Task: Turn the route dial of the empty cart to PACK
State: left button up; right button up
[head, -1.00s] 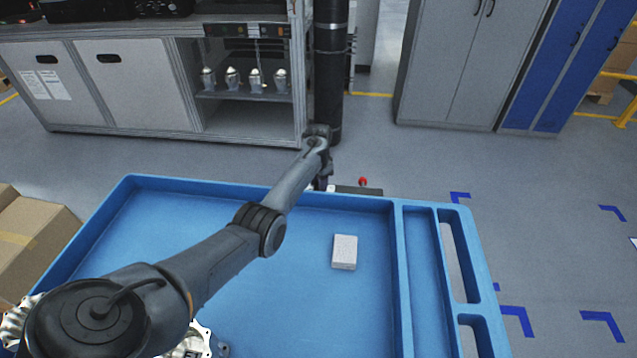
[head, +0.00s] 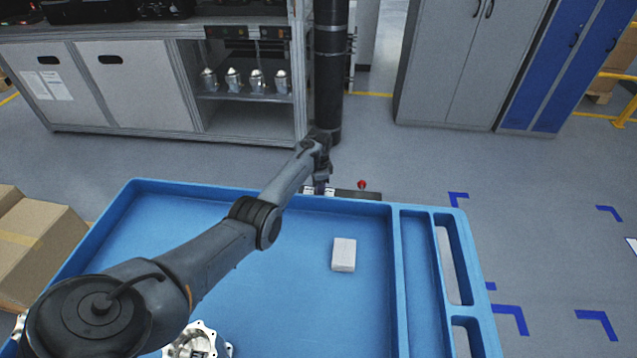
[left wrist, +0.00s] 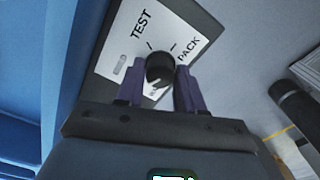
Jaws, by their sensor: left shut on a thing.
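The route dial (left wrist: 160,68) is a black knob on a white label plate (left wrist: 125,62) in the left wrist view. The words TEST and PACK show on the plate, with tick marks around the knob. My left gripper (left wrist: 158,82) has its purple fingers on either side of the knob and is shut on it. Which word the knob points to cannot be made out. In the head view my left gripper (head: 320,187) is at the far edge of the blue cart (head: 300,203), by the dark panel (head: 358,195). My right gripper is out of view.
A white block (head: 344,254) lies on the cart's tray. Metal housings (head: 195,342) sit at its near left. A red button (head: 362,184) stands on the panel beside my left gripper. Cardboard boxes (head: 35,240) are at left, and a workbench (head: 140,90) stands behind.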

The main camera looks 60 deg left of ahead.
pick_arm(q)
jog(key=m, duration=0.2)
jog(key=shift+m, duration=0.4)
jog(key=m, duration=0.3)
jog(key=shift+m, duration=0.3)
jog(key=m+b, duration=0.1)
jog(key=m, duration=0.2)
jog(key=shift+f+m, duration=0.1)
jog(key=shift+m, duration=0.2)
jog(key=m+b, duration=0.2)
jog(key=m, duration=0.2)
jog(key=shift+m+b, duration=0.3)
jog(key=shift+b, duration=0.1)
jog(key=m+b, duration=0.2)
jog(key=m, duration=0.1)
jog(key=shift+m, duration=0.3)
jog(key=m+b, duration=0.2)
jog(key=m, duration=0.2)
jog(key=shift+m, duration=0.3)
jog(key=m+b, duration=0.1)
jog(key=m, duration=0.3)
jog(key=shift+m+b, duration=0.3)
jog(key=shift+b, duration=0.05)
jog(key=shift+m+b, duration=0.45)
jog(key=shift+m, duration=1.55)
